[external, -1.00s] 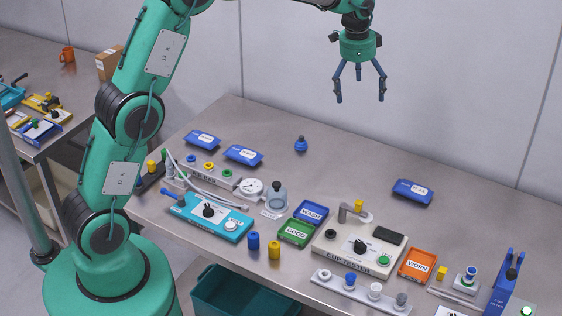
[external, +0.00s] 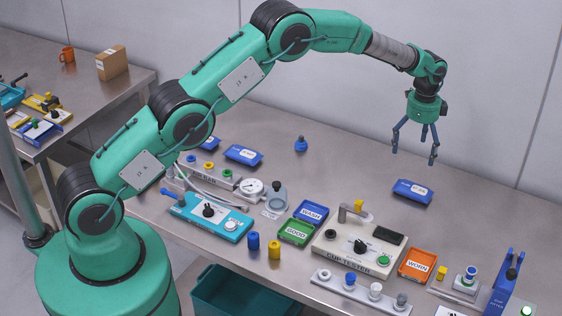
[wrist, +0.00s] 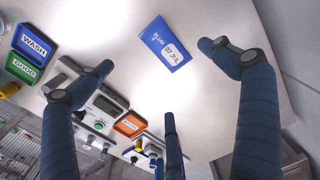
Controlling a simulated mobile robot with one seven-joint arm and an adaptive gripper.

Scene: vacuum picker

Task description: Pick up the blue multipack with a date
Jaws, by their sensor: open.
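A blue multipack (external: 412,192) lies flat on the right part of the steel table. In the wrist view the blue multipack (wrist: 165,44) shows a white label that reads like "07 JUL". My gripper (external: 418,152) has three dark blue fingers spread apart and empty, above and a little behind this pack. In the wrist view my gripper (wrist: 160,95) has its fingers around the lower part of the picture, with the pack beyond them and untouched. Another blue pack (external: 243,155) with a white label lies at the back left. A third one (external: 208,143) beside it is partly hidden by my arm.
The cup tester (external: 350,250), an orange WORN tray (external: 417,265), a blue WASH tray (external: 311,211) and a green GOOD tray (external: 296,233) stand in front of the pack. The table around the pack is clear.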

